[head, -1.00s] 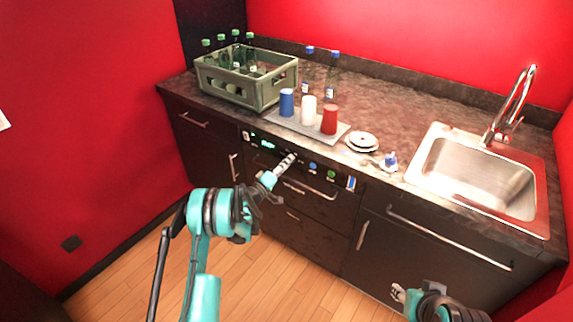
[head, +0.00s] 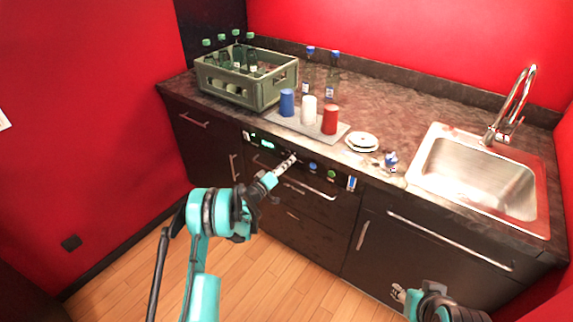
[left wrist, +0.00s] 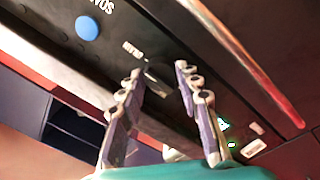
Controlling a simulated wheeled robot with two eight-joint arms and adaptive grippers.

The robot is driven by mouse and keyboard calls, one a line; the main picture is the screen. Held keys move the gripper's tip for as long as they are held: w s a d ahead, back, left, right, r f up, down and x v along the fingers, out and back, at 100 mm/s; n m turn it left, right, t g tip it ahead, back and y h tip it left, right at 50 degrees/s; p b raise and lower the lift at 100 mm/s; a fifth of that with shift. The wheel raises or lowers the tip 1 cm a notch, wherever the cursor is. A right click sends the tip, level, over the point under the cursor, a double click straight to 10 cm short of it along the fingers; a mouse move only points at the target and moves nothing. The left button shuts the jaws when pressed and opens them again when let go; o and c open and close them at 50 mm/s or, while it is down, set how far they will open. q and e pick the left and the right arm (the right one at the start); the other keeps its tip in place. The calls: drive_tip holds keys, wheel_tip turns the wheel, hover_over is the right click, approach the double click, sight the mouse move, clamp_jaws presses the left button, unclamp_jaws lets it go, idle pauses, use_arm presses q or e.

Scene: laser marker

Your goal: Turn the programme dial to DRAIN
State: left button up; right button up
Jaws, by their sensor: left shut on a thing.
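In the head view my left gripper (head: 288,163) reaches the panel (head: 263,141) below the counter edge. A small white label (left wrist: 132,50) sits beside the dial; its print is too blurred to read surely. The dial's pointer is not clear. My right gripper (head: 399,292) is low at the right, away from the panel.
A blue button (left wrist: 87,28) is near the dial, and a green button (head: 331,174) is farther right. A handle bar (head: 309,187) runs below the panel. Above, the counter holds a bottle crate (head: 265,93), cups on a tray (head: 343,130), plates (head: 362,140) and a sink (head: 425,160).

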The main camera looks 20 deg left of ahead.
use_arm(q)
drive_tip(key=o, duration=1.2)
drive_tip(key=shift+f, duration=0.1)
drive_tip(key=shift+c, duration=0.2)
drive_tip(key=v, duration=1.2)
